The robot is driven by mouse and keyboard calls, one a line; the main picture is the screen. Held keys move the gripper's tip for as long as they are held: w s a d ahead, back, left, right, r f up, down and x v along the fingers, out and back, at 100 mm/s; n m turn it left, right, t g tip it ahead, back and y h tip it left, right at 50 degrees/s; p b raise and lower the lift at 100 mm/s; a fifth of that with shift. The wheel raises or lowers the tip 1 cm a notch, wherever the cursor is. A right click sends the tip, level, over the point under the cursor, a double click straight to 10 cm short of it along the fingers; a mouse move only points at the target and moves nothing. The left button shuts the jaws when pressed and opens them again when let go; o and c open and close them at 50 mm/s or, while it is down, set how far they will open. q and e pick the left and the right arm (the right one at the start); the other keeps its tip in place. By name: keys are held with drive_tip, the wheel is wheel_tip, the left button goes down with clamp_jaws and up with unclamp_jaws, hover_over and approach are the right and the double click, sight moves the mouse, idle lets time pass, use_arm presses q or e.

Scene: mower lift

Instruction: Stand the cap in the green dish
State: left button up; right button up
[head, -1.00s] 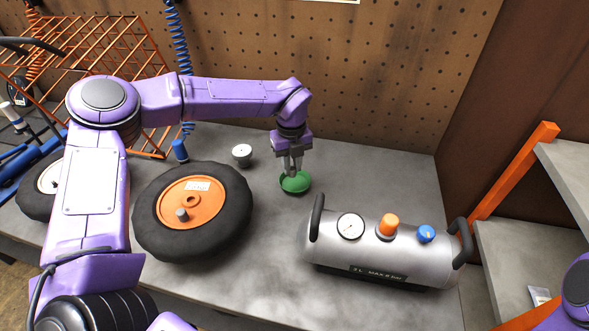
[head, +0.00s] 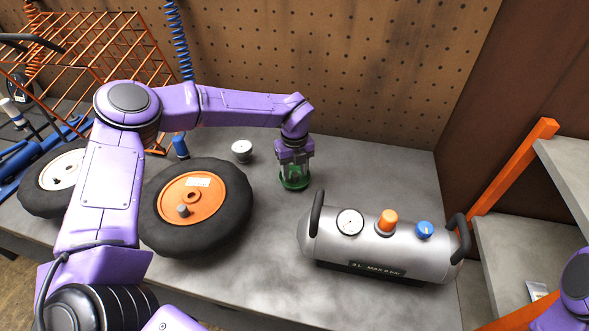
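The green dish (head: 294,184) stands on the grey bench near the back, right of the wheel. My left gripper (head: 295,175) points down at the dish, its fingers spread apart at the dish. I cannot make out the cap: the dish's inside is mostly hidden by the gripper and no separate cap shows between the fingers. My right gripper is out of the picture; only a purple part of my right arm shows at the lower right edge.
A black tyre with an orange hub (head: 188,197) lies left of the dish. A small white-faced gauge (head: 242,148) stands behind it. A silver air tank (head: 375,248) with handles lies front right. An orange wire rack (head: 90,60) is back left. Bench between dish and right wall is clear.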

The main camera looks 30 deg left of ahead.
sight(294, 173)
use_arm(q)
drive_tip(key=shift+r+p, duration=0.3)
drive_tip(key=shift+r, duration=0.05)
wheel_tip(294, 173, up, 12)
drive_tip(key=b, duration=0.2)
drive_tip(key=shift+f, duration=0.15)
